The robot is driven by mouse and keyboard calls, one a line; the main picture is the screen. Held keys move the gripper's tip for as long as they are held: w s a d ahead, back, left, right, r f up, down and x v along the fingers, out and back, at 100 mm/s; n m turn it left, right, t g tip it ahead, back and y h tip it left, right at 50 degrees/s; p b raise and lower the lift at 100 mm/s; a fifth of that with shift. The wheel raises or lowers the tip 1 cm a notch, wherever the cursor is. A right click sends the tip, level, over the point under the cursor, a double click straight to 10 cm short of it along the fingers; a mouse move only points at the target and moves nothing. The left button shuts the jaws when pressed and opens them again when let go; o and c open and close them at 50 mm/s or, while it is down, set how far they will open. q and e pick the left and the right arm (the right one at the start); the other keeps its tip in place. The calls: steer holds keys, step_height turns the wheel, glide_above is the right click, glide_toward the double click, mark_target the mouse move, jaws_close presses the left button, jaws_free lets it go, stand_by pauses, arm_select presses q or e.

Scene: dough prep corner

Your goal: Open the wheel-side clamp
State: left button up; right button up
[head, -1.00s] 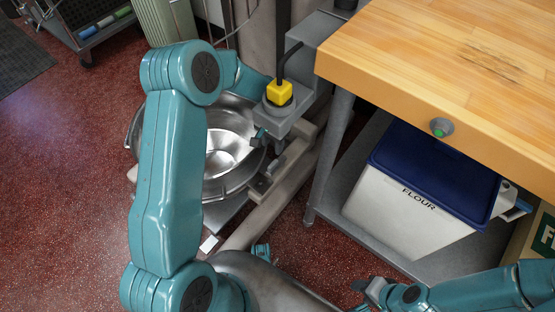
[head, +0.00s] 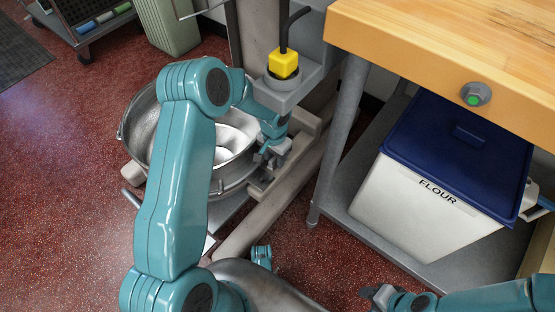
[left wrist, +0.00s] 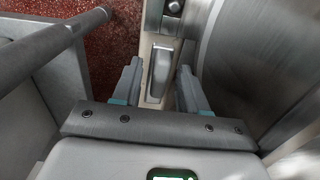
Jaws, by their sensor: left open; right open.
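A metal mixing bowl (head: 235,165) sits in the mixer's low frame, partly hidden by my left arm. My left gripper (head: 268,160) is at the bowl's right side, over the frame arm. In the left wrist view, my left gripper (left wrist: 157,88) is open, with a finger on each side of a small grey clamp lever (left wrist: 160,72). The lever lies between the fingers, with gaps visible on both sides. I cannot tell whether this is the wheel-side clamp. My right gripper (head: 378,295) is open and empty, low at the bottom right over the floor.
A yellow block (head: 284,63) sits on the grey mixer head above my left gripper. A wooden table (head: 450,55) and a blue-lidded flour bin (head: 440,180) stand to the right. Red floor (head: 70,170) is clear on the left. The bowl wall (left wrist: 250,65) is close beside the right finger.

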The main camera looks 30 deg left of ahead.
arm_select(q)
jaws_close()
steer(key=shift+d+f+n+b, duration=0.25)
steer(key=shift+n+b, duration=0.15)
steer(key=shift+b, duration=0.15)
steer(key=shift+d+r+n+b, duration=0.15)
steer(key=shift+d+n+b, duration=0.1)
steer(key=shift+n+b, duration=0.3)
steer(key=shift+d+r+n, duration=0.1)
steer(key=shift+n, duration=0.15)
